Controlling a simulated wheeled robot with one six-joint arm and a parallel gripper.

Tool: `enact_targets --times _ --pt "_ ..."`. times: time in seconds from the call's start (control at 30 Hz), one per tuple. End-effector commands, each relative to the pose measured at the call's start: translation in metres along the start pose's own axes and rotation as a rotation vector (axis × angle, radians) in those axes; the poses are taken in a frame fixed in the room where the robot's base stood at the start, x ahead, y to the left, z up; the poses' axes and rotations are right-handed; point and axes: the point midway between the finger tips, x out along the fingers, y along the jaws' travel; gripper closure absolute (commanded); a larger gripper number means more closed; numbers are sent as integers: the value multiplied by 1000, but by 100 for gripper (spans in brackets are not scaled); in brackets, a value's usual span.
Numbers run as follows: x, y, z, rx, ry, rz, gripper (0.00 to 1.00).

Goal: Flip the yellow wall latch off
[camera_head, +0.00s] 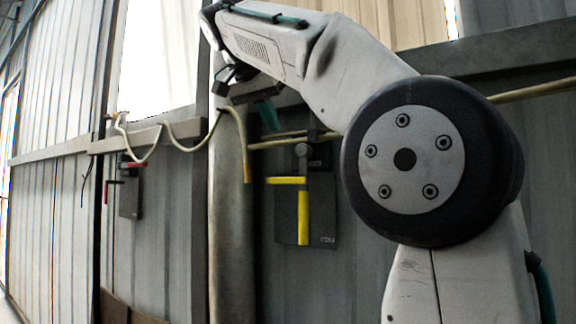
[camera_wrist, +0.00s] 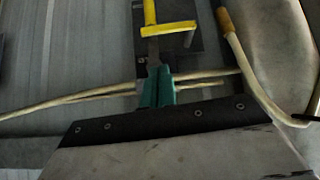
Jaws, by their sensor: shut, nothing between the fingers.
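The yellow wall latch (camera_head: 303,218) is on a dark plate (camera_head: 322,215) on the grey wall, right of the round post. It shows one upright yellow bar and one level yellow bar pointing left, with a grey round-ended piece above. In the wrist view the latch (camera_wrist: 168,30) is at the top, seen upside down. My gripper (camera_head: 271,122) has teal fingers, shut and empty, above and left of the latch in the head view. In the wrist view the fingertips (camera_wrist: 158,68) point toward the level bar, with the grey piece between; I cannot tell whether they touch it.
A red-handled latch (camera_head: 132,165) is on another dark plate further left. A pale cable (camera_head: 242,140) hangs in front of the round post (camera_head: 230,220), and pale lines run along the wall behind my fingers. A horizontal rail (camera_head: 520,50) crosses the wall at upper right.

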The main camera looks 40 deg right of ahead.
Motion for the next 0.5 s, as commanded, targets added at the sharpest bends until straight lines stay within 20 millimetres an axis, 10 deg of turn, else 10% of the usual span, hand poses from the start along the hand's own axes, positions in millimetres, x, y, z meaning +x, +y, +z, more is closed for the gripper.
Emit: enact_targets --times 0.5 --pt "-10 -1 -14 91 26 15 100"
